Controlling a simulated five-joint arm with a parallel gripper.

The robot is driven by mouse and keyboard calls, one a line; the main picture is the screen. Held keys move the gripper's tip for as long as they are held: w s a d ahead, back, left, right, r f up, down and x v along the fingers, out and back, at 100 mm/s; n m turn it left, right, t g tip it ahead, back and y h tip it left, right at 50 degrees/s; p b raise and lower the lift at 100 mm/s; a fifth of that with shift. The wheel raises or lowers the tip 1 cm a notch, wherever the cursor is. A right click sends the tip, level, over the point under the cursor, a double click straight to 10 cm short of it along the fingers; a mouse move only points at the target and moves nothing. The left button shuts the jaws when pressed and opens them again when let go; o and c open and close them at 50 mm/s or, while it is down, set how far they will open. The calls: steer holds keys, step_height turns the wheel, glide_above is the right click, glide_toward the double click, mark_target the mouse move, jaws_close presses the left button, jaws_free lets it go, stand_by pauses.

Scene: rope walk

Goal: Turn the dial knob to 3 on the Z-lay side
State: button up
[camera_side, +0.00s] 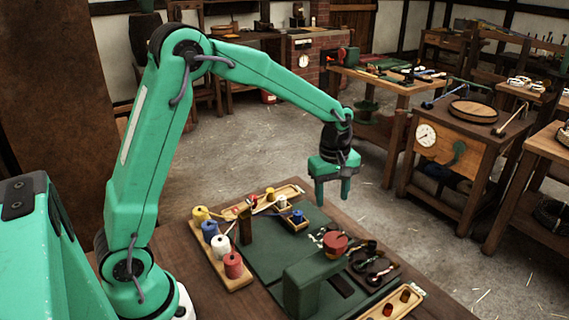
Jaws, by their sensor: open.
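A red round piece (335,243), which may be the dial knob, sits above the dark green mat, close to a dark green block (305,284). No dial numbers or Z-lay marking can be read at this size, and I cannot tell its setting. My gripper (333,192) is open and empty, its fingers pointing down. It hangs above the far right part of the bench, higher than the red piece and apart from it.
A small tray with a blue item (297,217) is behind. Dark metal parts (375,268) and a wooden tray (392,304) lie right. A dark post (245,226) stands near the spools.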

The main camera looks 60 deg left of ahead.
mark_target(333, 226)
steer(key=shift+w+f+n, duration=0.25)
steer(key=shift+w+f, duration=0.1)
steer(key=shift+f, duration=0.2)
steer(key=shift+w+f+n, duration=0.25)
steer(key=shift+w+f, duration=0.05)
steer(key=shift+f, duration=0.25)
steer(key=shift+f, duration=3.9)
steer(key=c, duration=1)
